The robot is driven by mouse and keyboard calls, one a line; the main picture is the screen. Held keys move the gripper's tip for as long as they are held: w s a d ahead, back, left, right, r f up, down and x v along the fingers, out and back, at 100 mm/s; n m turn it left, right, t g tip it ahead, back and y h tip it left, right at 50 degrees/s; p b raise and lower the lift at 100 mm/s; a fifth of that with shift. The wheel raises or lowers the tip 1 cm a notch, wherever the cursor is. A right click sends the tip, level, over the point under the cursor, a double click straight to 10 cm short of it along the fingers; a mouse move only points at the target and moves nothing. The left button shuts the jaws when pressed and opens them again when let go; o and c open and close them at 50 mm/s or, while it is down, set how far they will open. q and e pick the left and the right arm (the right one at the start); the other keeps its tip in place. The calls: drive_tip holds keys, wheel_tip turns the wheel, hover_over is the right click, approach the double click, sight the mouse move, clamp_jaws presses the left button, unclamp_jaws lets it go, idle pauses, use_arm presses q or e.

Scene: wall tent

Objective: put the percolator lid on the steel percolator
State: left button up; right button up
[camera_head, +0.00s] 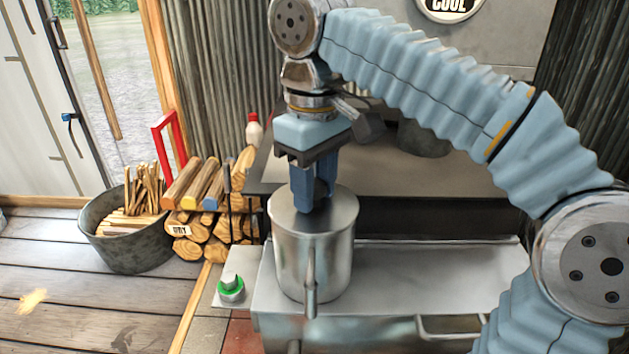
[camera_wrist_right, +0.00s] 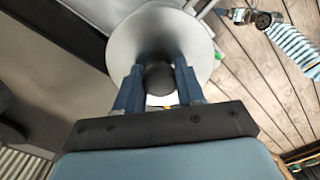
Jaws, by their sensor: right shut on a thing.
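The steel percolator (camera_head: 314,262) stands upright at the left end of the low metal surface, its handle facing me. The round grey percolator lid (camera_head: 343,208) is at the percolator's top, level and roughly in line with its rim. I cannot tell whether a small gap remains between them. My right gripper (camera_head: 314,208) points straight down above it, shut on the lid's dark knob (camera_wrist_right: 159,79), which shows between the fingers in the right wrist view. In that view the lid (camera_wrist_right: 200,45) hides most of the percolator. My left gripper (camera_wrist_right: 238,15) appears small there, its jaws unclear.
A green-and-white knob-like item (camera_head: 231,287) is left of the percolator. Stacked firewood (camera_head: 200,235) and a metal tub of kindling (camera_head: 128,245) stand further left. The metal surface (camera_head: 430,275) right of the percolator is clear.

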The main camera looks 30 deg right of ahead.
drive_tip(key=o, duration=1.2)
drive_tip(key=shift+c, duration=0.2)
